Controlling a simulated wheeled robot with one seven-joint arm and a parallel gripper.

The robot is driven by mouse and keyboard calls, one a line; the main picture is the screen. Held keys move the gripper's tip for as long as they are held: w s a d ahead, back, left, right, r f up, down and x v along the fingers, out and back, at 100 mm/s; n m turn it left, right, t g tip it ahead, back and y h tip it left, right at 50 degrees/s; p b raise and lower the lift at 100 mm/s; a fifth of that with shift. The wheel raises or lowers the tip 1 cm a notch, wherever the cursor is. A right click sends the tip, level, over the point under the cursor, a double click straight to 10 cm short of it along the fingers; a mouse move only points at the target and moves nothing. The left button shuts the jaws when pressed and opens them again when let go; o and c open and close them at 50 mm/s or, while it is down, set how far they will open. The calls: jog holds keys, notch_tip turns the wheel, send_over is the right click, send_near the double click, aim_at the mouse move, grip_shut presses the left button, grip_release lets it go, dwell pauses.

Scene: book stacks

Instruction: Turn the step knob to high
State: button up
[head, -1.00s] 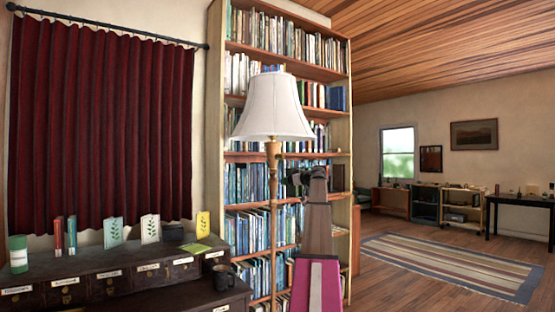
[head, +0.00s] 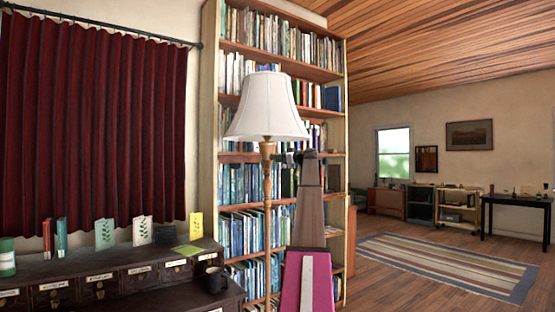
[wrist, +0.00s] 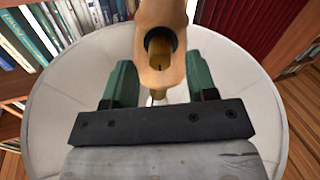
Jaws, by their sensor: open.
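The floor lamp has a white shade (head: 267,108) and a wood-coloured stem (head: 267,200), and stands in front of the bookcase. In the wrist view its tan socket (wrist: 160,75) fills the top middle, with the pale shade (wrist: 60,100) spread behind. A small brass knob (wrist: 161,52) shows inside a dark round opening in the socket. My gripper (wrist: 160,88) is open, its green fingers on either side of the lower socket, with nothing clearly held. In the head view my gripper (head: 288,158) is small and dark beside the stem under the shade. Knob markings cannot be read.
A tall bookcase (head: 230,172) stands close behind the lamp. A dark desk (head: 120,262) with small drawers, books and a mug (head: 217,279) is at left, below a red curtain (head: 95,120). Open floor with a striped rug (head: 445,266) lies at right.

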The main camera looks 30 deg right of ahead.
jog(key=shift+x, duration=1.4)
jog(key=shift+c, duration=0.3)
jog(key=c, duration=0.9)
jog(key=shift+o, duration=0.2)
